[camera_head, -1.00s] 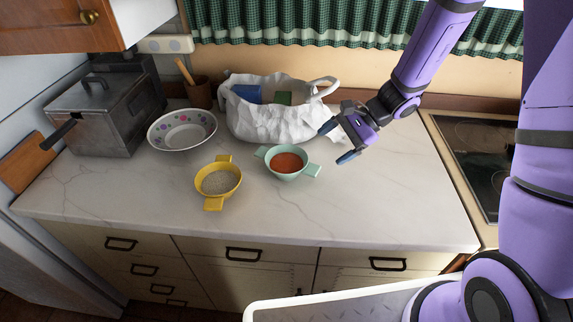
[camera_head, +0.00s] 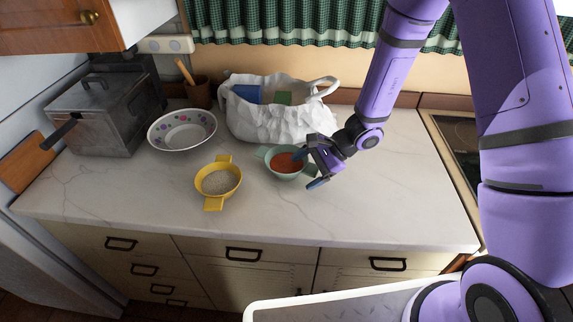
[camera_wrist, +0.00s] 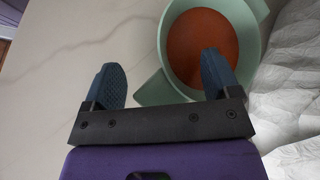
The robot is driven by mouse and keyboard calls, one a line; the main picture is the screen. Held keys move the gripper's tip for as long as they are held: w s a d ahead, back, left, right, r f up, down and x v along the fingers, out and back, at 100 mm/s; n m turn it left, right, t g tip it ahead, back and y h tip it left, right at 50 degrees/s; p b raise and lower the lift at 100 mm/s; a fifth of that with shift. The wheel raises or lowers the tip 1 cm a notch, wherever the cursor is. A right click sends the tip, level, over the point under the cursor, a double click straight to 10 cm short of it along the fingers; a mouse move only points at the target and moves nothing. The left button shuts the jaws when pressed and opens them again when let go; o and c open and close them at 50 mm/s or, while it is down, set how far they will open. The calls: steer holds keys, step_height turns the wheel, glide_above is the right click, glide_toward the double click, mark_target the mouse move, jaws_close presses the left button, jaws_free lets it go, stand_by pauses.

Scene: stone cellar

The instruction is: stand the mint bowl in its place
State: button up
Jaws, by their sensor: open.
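The mint bowl (camera_head: 272,166) stands upright on the pale marble counter and holds something orange-red. It has two flat handles; my gripper hides the right one in the head view. My gripper (camera_head: 307,168) is open at the bowl's right side. In the wrist view my open gripper (camera_wrist: 163,80) shows both fingertips, with the mint bowl (camera_wrist: 164,55) ahead and to the right. The right finger overlaps the bowl and the left finger is over bare counter. A mint handle (camera_wrist: 157,90) lies between the fingers. I cannot tell whether anything touches.
A yellow bowl (camera_head: 205,184) with grey contents stands left of the mint bowl. Behind are a white crumpled bag (camera_head: 265,124) with boxes and a patterned dish (camera_head: 182,143). A metal fryer (camera_head: 105,122) is far left. The counter's front right (camera_head: 400,210) is clear.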

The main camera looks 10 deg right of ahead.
steer(key=shift+a+f, duration=0.4)
steer(key=shift+a, duration=0.05)
steer(key=c, duration=1.4)
steer(key=shift+r, duration=0.1)
